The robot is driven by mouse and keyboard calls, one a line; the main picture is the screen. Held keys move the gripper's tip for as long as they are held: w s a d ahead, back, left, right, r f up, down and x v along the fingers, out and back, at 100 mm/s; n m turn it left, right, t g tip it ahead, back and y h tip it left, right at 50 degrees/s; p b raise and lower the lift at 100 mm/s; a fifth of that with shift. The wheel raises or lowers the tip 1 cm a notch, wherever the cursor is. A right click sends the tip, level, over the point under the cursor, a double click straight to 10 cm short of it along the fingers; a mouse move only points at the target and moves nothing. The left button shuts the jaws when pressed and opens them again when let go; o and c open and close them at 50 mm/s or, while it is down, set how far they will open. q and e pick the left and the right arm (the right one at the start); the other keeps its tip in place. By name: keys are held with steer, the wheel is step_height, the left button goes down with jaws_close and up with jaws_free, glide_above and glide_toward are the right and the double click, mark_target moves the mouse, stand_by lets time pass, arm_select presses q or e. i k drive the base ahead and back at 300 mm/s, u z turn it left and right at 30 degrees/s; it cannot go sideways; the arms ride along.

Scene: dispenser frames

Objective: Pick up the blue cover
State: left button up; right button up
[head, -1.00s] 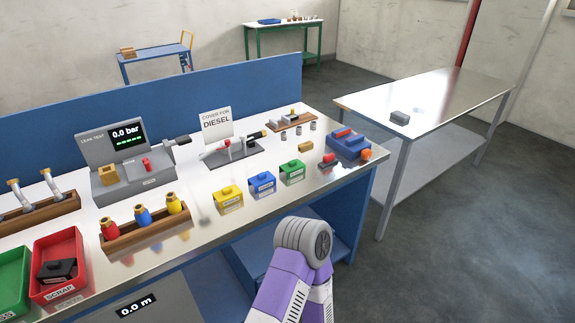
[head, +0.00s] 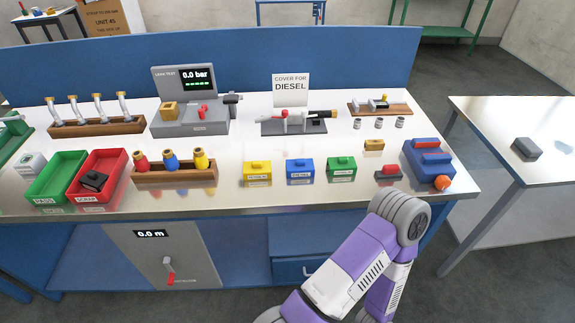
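The blue cover (head: 300,171) is a small blue block with a raised grip and a white label on its front. In the head view it sits on the bench top (head: 240,199) near the front edge, between the yellow cover (head: 257,173) and the green cover (head: 342,168). A purple and grey arm of mine is at the lower right, in front of the bench, its grey joint near the edge. No gripper fingers show in the view, and nothing touches the blue cover.
A red lever block (head: 389,171) and a blue device with an orange knob (head: 428,163) stand to the right. A rack of coloured bottles (head: 174,175) and the red scrap tray (head: 99,176) are left. A sign reading "COVER FOR DIESEL" (head: 291,92) stands behind.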

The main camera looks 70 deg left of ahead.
mark_target(303, 168)
steer(key=u, duration=2)
